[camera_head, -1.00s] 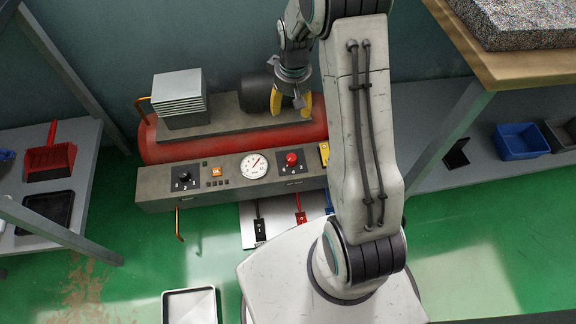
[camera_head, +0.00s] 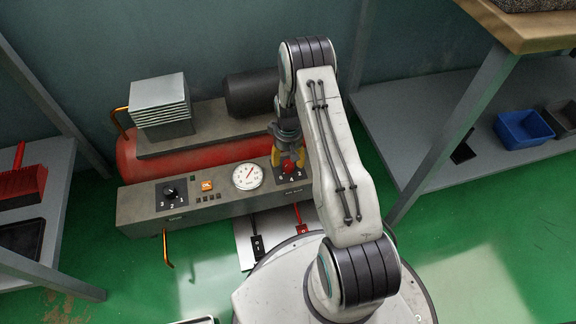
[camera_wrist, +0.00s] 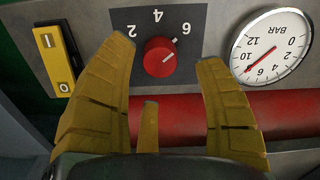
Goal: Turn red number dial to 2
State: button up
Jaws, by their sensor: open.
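The red number dial (camera_head: 289,167) is on the right part of the grey control panel (camera_head: 222,206). In the wrist view the red knob (camera_wrist: 160,56) sits on a dark plate with the numbers 2, 4 and 6 upside down. A pale mark on the knob appears to point up and right, toward the 6. My gripper (camera_head: 288,155) is open, with its yellow fingers at the dial in the head view. In the wrist view the fingers of my gripper (camera_wrist: 165,52) stand left and right of the knob, with gaps on both sides.
A white pressure gauge (camera_head: 247,176) and a black number dial (camera_head: 171,192) are left of the red dial. A yellow switch (camera_wrist: 55,62) is close beside one finger in the wrist view. A red tank (camera_head: 190,154) lies behind the panel.

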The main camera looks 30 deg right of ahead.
aim_at(288, 163)
jog(key=shift+f+b, duration=0.65)
jog(key=shift+f, duration=1.25)
jog(key=shift+c, duration=0.4)
jog(key=c, duration=1.1)
